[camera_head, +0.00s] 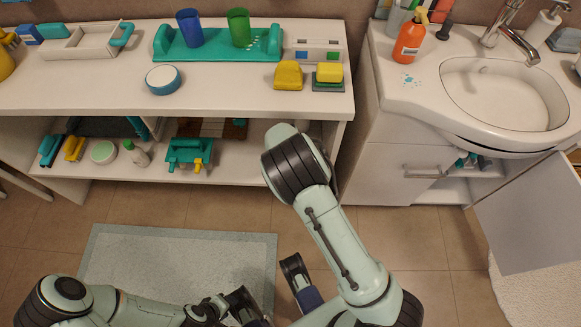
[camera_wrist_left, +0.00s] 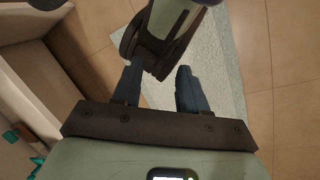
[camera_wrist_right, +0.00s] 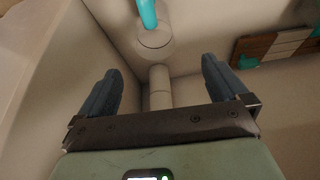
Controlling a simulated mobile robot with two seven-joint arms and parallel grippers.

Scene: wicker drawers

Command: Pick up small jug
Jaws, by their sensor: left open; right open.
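I cannot surely tell which thing is the small jug. A yellow vessel (camera_head: 6,64) is cut off at the left edge of the head view. A blue cup (camera_head: 189,28) and a green cup (camera_head: 238,27) stand on a teal tray (camera_head: 172,50) on the countertop. My right gripper (camera_wrist_right: 160,68) is open and empty, hidden behind my arm in the head view. In the right wrist view, a pale cylinder (camera_wrist_right: 160,88) and a round pale piece with a teal part (camera_wrist_right: 153,38) lie ahead between its fingers. My left gripper (camera_wrist_left: 160,75) is open and empty, low over the floor.
The shelf below the counter holds a green bottle (camera_head: 137,154), a teal item with yellow parts (camera_head: 190,153) and a wooden panel (camera_wrist_right: 285,46). On the right are a sink (camera_head: 505,95), an orange spray bottle (camera_head: 409,40) and an open cabinet door (camera_head: 530,215). A grey rug (camera_head: 170,262) covers some floor.

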